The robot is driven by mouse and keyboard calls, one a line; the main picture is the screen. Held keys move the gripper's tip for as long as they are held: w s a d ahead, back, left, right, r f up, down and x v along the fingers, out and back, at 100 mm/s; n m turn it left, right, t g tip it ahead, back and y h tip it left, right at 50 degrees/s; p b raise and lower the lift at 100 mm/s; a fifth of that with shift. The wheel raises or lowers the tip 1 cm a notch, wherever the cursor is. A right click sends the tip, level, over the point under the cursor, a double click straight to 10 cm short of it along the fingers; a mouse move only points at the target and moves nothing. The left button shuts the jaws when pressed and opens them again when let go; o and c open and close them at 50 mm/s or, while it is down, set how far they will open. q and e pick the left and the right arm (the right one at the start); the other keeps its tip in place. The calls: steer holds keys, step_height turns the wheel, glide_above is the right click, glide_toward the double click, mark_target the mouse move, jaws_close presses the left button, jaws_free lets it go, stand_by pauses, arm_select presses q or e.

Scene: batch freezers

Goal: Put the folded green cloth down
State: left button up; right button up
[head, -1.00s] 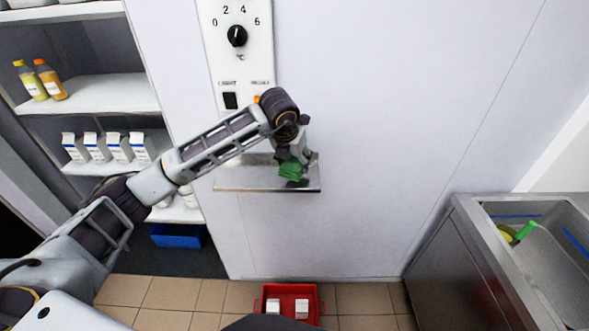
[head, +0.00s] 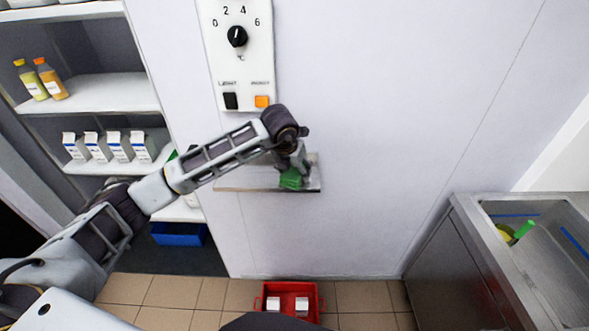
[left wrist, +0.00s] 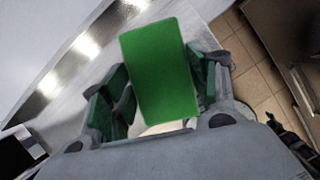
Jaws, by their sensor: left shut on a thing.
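The folded green cloth (head: 291,179) is a small green block at the metal wall shelf (head: 240,184) in the head view. My left gripper (head: 297,168) is shut on it, pointing down over the right part of the shelf. In the left wrist view the cloth (left wrist: 160,72) fills the space between the two fingers of my left gripper (left wrist: 158,95). The cloth is at or just above the shelf; I cannot tell whether it touches. My right gripper is not in view.
A control panel (head: 236,75) with a dial and an orange button (head: 262,101) is above the shelf. Shelving (head: 95,92) with bottles and cartons stands left. A red crate (head: 289,314) is on the floor below. A steel sink (head: 545,250) is at right.

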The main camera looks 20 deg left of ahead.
arm_select(q)
steer(key=shift+f, duration=0.15)
steer(key=o, duration=1.1)
steer(key=shift+r, duration=0.35)
steer(key=b+v, duration=0.1)
steer(key=v, duration=1)
steer(key=shift+s+r, duration=0.15)
steer(key=shift+r, duration=0.15)
